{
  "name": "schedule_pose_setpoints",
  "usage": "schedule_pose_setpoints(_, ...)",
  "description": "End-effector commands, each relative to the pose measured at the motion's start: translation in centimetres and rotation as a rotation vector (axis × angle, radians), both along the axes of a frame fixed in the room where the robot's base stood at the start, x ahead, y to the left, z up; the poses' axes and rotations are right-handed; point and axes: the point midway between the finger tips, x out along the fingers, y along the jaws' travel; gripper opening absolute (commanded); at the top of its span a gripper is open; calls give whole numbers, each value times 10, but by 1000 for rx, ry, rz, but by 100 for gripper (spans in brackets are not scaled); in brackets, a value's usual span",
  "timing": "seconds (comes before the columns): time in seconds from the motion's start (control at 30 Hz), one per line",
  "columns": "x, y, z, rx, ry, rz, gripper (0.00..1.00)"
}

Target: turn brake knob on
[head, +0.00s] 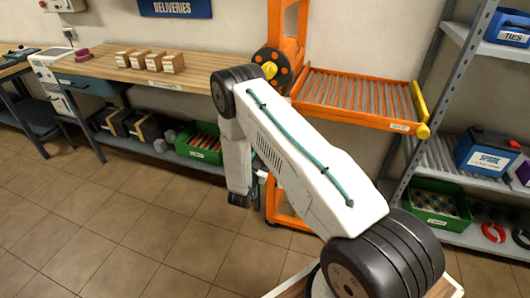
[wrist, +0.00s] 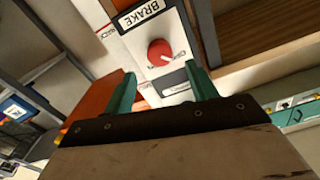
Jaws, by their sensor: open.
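The brake knob (wrist: 160,52) is a red round knob on a pale panel, seen in the wrist view below a black-and-white BRAKE label (wrist: 140,13). Small print lies beside the knob, too small to read. My gripper (wrist: 160,73) is open, with teal fingers at the left and right of the picture's middle. The knob shows just beyond and between the fingertips, and nothing is held. I cannot tell the knob's setting for certain. In the head view my arm hides the knob and the fingers.
An orange stand with a roller tray (head: 405,126) and a yellow end stands behind my arm. A wooden bench (head: 105,68) with several small boxes is at left. Grey shelves (head: 470,170) with a blue SPARE battery (head: 487,150) are at right. The tiled floor at left is clear.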

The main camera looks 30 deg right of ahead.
Motion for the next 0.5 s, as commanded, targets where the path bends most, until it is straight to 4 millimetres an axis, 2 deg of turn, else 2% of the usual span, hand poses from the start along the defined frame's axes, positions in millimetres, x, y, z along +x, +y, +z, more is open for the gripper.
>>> schedule_pose_setpoints(0.2, 22, -29, 0, 1, -1, -2, 57)
schedule_pose_setpoints(0.5, 33, -43, 0, 1, 2, 0, 57)
